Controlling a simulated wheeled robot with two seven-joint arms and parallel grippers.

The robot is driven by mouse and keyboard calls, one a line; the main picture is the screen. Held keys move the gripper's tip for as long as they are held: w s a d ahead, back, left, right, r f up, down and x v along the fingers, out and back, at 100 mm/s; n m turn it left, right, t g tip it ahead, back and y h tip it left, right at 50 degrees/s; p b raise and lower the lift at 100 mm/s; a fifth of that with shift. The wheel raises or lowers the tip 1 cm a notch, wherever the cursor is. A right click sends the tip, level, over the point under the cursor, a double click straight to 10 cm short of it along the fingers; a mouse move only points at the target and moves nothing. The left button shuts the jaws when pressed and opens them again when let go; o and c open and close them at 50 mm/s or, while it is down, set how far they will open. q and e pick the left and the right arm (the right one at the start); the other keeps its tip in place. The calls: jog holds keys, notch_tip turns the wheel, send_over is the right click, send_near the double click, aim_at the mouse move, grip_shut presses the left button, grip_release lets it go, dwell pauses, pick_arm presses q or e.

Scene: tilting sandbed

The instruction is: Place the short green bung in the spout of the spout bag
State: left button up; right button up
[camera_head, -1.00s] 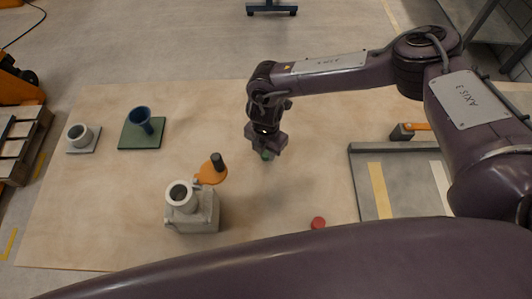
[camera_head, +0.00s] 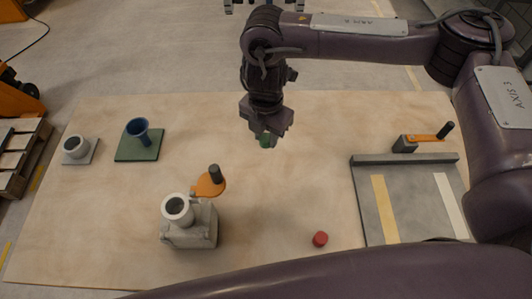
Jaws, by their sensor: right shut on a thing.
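The short green bung (camera_head: 265,140) is in my right gripper (camera_head: 266,128), which is shut on it and holds it above the far middle of the table. The gripper hides the bung's upper part. A light grey body with a round, white-rimmed, dark upright opening stands at the front left; it looks like the spout bag (camera_head: 203,234), with its spout (camera_head: 177,208) facing up. The bung is apart from the spout, behind it and to its right.
An orange disc with a black knob (camera_head: 209,186) sits behind the spout bag. A red bung (camera_head: 320,239) lies at the front. A blue funnel (camera_head: 138,130) and a white cup (camera_head: 76,147) stand at left on plates. A grey tray (camera_head: 405,210) is at right. The middle is clear.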

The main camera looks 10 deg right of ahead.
aim_at(266, 138)
notch_tip(266, 138, up, 7)
jog(key=shift+f, duration=0.2)
jog(key=d+m, duration=0.5)
jog(key=m, duration=0.8)
jog(key=d+r+m, duration=0.1)
jog(key=d+m, duration=0.3)
jog(key=m, duration=1)
jog(key=shift+d+r, duration=0.15)
jog(key=shift+d, duration=0.2)
jog(key=shift+w, duration=0.1)
